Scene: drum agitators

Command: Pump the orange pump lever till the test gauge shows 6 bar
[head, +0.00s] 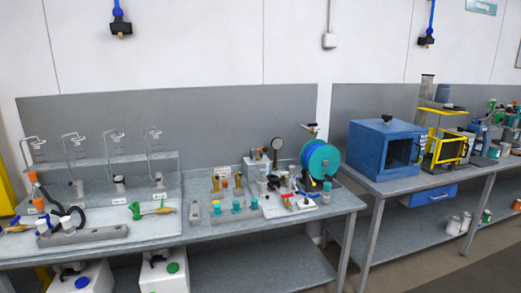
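A small round gauge (277,144) stands upright on the left bench, just left of a teal and blue hose reel. Its dial is too small to read. Small fittings crowd the bench around its base, and I cannot pick out the orange pump lever there for certain. A small orange part (238,180) stands among the fittings left of the gauge. Other orange parts (32,176) are at the bench's far left, by black hoses. My gripper is not in view.
The left bench (220,232) has a free front strip and a lower shelf. The hose reel (323,161) stands at its right end. A second bench (425,181) to the right carries a blue cabinet (372,148) and a yellow frame (446,146). Grey floor shows at lower right.

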